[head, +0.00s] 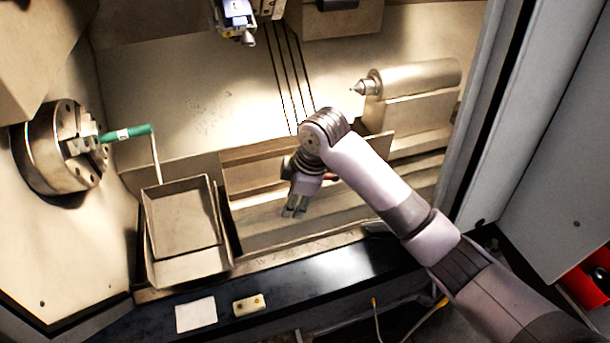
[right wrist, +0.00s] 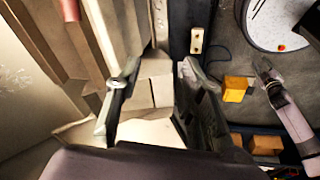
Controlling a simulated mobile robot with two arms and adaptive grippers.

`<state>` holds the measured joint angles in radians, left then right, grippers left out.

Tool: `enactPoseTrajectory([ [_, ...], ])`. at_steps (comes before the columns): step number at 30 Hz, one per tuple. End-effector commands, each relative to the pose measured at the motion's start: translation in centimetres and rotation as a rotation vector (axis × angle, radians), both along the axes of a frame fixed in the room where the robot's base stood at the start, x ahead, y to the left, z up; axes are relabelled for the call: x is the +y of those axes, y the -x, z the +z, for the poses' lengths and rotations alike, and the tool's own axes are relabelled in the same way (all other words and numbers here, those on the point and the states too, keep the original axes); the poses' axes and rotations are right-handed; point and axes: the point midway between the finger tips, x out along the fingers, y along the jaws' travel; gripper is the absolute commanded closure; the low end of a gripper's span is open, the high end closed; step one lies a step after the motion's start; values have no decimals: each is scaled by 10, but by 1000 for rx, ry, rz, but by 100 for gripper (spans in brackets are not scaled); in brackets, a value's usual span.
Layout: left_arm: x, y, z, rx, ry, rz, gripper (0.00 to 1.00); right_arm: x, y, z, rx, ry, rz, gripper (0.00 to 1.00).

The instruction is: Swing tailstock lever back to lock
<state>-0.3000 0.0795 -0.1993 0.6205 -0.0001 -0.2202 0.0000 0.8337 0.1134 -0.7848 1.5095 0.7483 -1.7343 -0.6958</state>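The tailstock (head: 418,92) stands at the back right of the machine in the head view, its pointed centre facing left. I cannot clearly make out its lever. A short reddish rod (head: 330,177) shows beside my right wrist, and a reddish rod also shows at the top left of the right wrist view (right wrist: 69,10); I cannot tell whether either is the lever. My right gripper (head: 294,211) points down in front of the tailstock. Its fingers (right wrist: 153,100) are apart with nothing between them. My left gripper (right wrist: 264,66) shows small in the right wrist view, its opening unclear.
The chuck (head: 62,147) is at the left, with a green-handled piece (head: 126,132) at its face. A tray (head: 186,268) stands below it. A white card (head: 196,314) and a small beige box (head: 249,304) lie on the front ledge. The door (head: 490,110) bounds the right side.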

Motion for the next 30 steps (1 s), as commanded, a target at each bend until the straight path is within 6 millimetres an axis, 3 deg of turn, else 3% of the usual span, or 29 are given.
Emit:
enactPoseTrajectory([
  [3, 0, 0, 0, 0, 0, 0, 67, -7, -33, 39, -36, 85, 88, 64],
  [9, 0, 0, 0, 0, 0, -1, 67, -24, -68, 96, -64, 194, 177, 64],
  [15, 0, 0, 0, 0, 1, -1, 67, -34, -81, 124, -73, 237, 204, 64],
  [22, 0, 0, 6, 0, 1, -1, 67, -34, -85, 108, -71, 241, 206, 64],
  [30, 0, 0, 18, 0, 1, -1, 67, -31, -95, 51, -69, 242, 205, 64],
])
